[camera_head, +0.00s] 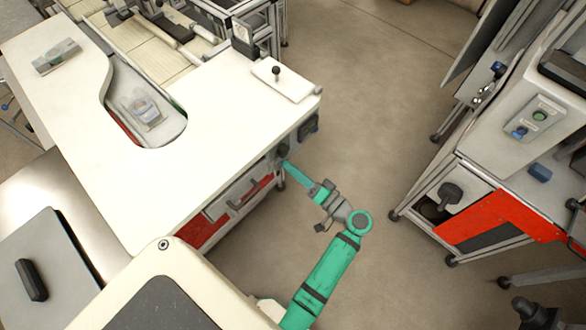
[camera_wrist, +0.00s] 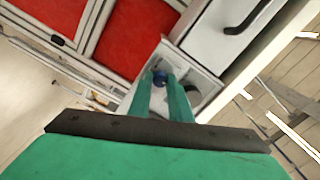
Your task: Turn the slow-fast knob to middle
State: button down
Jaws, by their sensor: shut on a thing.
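A small light-grey control panel (camera_wrist: 207,83) shows in the wrist view, with a dark blue knob (camera_wrist: 160,76) and a black knob (camera_wrist: 191,88) on it. My gripper (camera_wrist: 161,80) has its two green fingers around the blue knob, shut on it. The black knob is beside the right finger, outside the grip. In the head view my gripper (camera_head: 286,163) reaches the side of the white-topped workbench, just below its edge. The knob's pointer and any slow-fast lettering cannot be made out, so its setting cannot be told.
The white bench top (camera_head: 190,130) overhangs the panel. A drawer with a dark handle (camera_wrist: 243,17) and red panels (camera_wrist: 135,38) are close to the gripper. A second machine (camera_head: 500,200) stands at the right. Open floor (camera_head: 370,100) lies between.

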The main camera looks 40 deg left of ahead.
jog(key=shift+m, duration=1.3)
jog(key=c, duration=1.6)
grip_release()
jog(key=shift+w, duration=0.1)
jog(key=shift+c, duration=0.2)
jog(key=s+d, duration=0.1)
jog(key=d, duration=1)
jog(key=shift+s+a, duration=0.15)
jog(key=shift+a, duration=0.1)
jog(key=shift+f, duration=0.1)
